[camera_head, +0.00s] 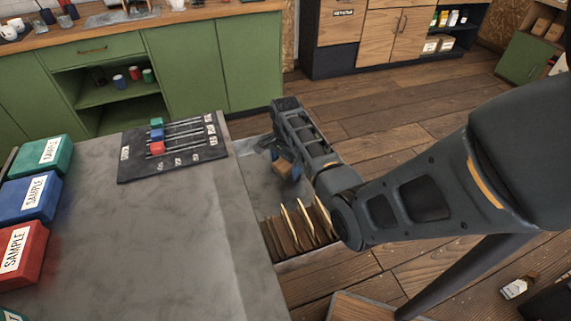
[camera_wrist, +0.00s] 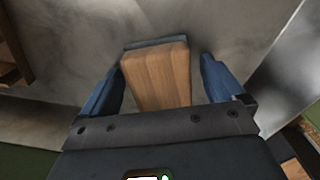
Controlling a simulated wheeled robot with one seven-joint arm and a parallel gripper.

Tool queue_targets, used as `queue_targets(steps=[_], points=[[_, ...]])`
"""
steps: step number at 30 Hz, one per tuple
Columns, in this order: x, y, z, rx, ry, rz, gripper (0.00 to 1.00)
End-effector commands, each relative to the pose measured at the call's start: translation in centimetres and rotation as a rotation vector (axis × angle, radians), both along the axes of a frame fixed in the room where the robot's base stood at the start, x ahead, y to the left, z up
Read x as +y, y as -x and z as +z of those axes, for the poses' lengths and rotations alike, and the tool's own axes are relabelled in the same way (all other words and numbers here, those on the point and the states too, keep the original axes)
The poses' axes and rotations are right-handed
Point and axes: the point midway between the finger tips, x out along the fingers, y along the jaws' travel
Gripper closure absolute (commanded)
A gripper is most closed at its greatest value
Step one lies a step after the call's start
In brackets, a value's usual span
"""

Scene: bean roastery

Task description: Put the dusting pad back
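The dusting pad, as I take it, is a wooden block with a dark grey layer along its far edge; it sits between my fingers in the wrist view (camera_wrist: 158,78) and shows small and brown in the head view (camera_head: 283,169). My gripper (camera_head: 287,163) reaches down into the open grey drawer (camera_head: 258,185) beside the table. In the wrist view my two blue fingers (camera_wrist: 163,80) stand on either side of the block. A gap shows at the right finger; the left finger looks very close to the block. My arm hides part of the drawer.
Upright wooden dividers (camera_head: 297,228) fill the drawer's near end. A black board (camera_head: 174,150) with rods and coloured blocks lies on the grey table (camera_head: 150,235). Green, blue and red sample boxes (camera_head: 27,200) stand at its left. Green cabinets (camera_head: 185,65) stand behind.

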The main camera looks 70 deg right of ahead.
Motion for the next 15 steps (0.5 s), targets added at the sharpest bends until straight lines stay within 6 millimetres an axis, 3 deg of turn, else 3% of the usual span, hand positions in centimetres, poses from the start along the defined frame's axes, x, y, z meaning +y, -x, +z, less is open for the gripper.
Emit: queue_targets(steps=[9,15], points=[[0.0,0.0,0.5,0.0,0.001,0.0,0.04],[-0.1,-0.1,3.4,-0.004,0.003,0.0,0.04]])
